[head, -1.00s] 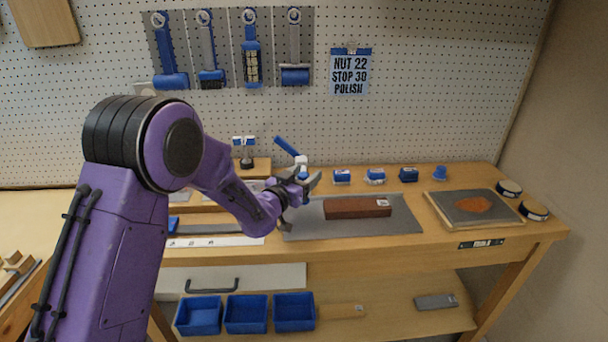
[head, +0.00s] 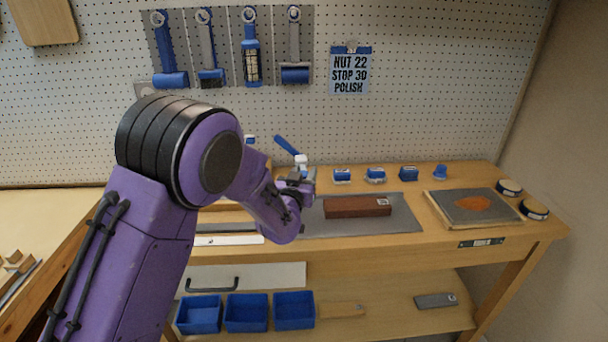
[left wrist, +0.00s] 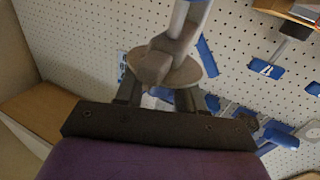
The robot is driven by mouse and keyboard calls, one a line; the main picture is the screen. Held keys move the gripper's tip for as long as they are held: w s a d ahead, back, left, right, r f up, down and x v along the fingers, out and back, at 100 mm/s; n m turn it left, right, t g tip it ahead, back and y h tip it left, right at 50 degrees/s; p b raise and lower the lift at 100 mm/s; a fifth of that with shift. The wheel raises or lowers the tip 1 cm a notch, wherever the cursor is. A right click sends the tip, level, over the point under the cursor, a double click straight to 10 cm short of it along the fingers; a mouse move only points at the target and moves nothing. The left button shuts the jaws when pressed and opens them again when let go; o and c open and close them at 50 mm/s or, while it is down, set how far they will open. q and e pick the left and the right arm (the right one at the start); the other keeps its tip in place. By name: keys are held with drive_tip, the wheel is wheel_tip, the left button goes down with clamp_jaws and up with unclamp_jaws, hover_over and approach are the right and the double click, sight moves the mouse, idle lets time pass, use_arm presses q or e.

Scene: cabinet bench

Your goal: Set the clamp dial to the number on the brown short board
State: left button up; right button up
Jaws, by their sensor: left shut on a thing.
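The clamp (head: 300,160) stands behind the grey mat, with a blue lever tilted up to the left and a white body. My left gripper (head: 304,182) is in front of the clamp, shut on what looks like its dial. In the left wrist view, a round grey-brown disc with a grey block, which I take for the dial (left wrist: 180,72), sits between the fingers. Its marks cannot be read. The brown short board (head: 350,207) lies on the mat to the right of my gripper. Its white label is too small to read. My right gripper is not in view.
The grey mat (head: 405,219) is clear around the board. Several small blue things, including a blue block (head: 408,174), stand behind it. A tray (head: 445,214) lies at right. Blue bins (head: 246,314) sit below. A sign (head: 349,72) reads NUT 22, STOP 3D, POLISH.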

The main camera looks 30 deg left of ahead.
use_arm(q)
drive_tip(key=o, duration=0.9)
drive_tip(key=shift+o, duration=0.2)
drive_tip(key=s+d+b, duration=0.2)
drive_tip(key=s, duration=0.8)
drive_tip(key=shift+s, duration=0.2)
